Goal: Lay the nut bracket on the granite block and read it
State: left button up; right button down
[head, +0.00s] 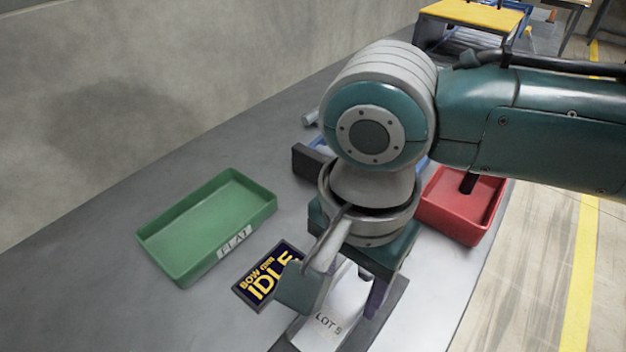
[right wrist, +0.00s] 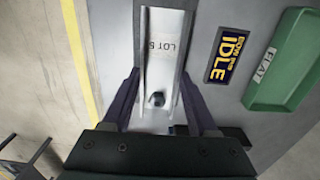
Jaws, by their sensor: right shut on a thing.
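The nut bracket (right wrist: 160,60) is a pale metal channel marked LOT 5, with a dark round nut (right wrist: 157,99) at its near end in the right wrist view. In the head view, the bracket (head: 338,312) shows below my right gripper (head: 350,300). The purple fingers (right wrist: 159,80) are shut on its two sides. A dark grey slab, which looks like the granite block (head: 393,312), shows around the bracket's edges. I cannot tell whether the bracket touches it. A display (head: 268,275) beside it reads BOW mm IDLE. My left gripper is not in view.
A green tray (head: 180,272) labelled FLAT, empty, stands left of the display. A red tray (head: 450,226) stands at the right, partly behind my arm. A dark block (head: 308,160) is behind my wrist. The bench at the front left is clear.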

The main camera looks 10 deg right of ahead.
aim_at(348, 299)
jog(key=shift+f+b, duration=0.45)
jog(key=shift+f, duration=1.45)
jog(key=shift+f, duration=0.15)
jog(key=shift+c, duration=0.9)
grip_release()
